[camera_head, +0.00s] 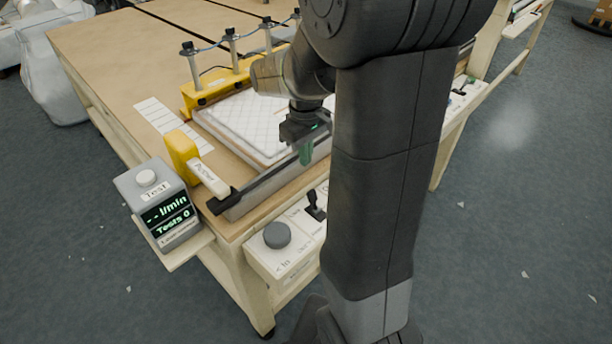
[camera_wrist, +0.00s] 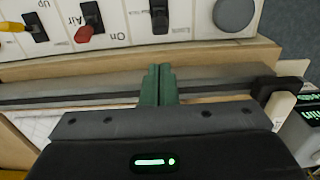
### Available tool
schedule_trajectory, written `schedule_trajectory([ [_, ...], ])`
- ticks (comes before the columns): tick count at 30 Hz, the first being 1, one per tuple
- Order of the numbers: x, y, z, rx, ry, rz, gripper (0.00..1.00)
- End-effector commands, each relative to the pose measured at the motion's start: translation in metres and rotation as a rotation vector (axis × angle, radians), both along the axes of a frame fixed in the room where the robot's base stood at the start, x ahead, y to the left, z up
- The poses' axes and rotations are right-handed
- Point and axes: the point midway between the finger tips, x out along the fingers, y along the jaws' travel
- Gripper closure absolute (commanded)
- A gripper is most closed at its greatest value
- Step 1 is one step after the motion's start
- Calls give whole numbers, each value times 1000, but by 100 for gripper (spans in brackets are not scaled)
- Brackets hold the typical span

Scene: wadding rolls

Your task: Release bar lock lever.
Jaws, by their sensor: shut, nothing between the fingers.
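A long dark bar (camera_head: 265,178) runs along the table's front edge; it crosses the wrist view (camera_wrist: 215,90). At its near end is a black end piece (camera_head: 222,203), also in the wrist view (camera_wrist: 272,88) at right. A cream handle (camera_head: 208,178) with a label rises from there to a yellow block (camera_head: 181,152); I take it for the bar lock lever, though its label is hard to read. My gripper (camera_head: 306,156) is shut and empty above the bar, away from that handle. Its green fingertips (camera_wrist: 160,72) meet over the bar; contact cannot be told.
A panel below the edge carries a black lever (camera_head: 314,205) and a grey knob (camera_head: 277,235); a red switch (camera_wrist: 90,31) shows in the wrist view. A test display (camera_head: 165,210) stands at the left corner. A white quilted pad (camera_head: 240,122) lies behind the bar.

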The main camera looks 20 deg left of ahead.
Motion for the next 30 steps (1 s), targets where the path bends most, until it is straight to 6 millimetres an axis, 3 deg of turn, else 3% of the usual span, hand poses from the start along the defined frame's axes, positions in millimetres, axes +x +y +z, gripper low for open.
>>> schedule_trajectory([
  [11, 0, 0, -4, -1, 2, 0, 100],
  [24, -1, -1, -76, -4, 4, -1, 100],
  [30, 0, 0, -96, -1, 2, -1, 100],
])
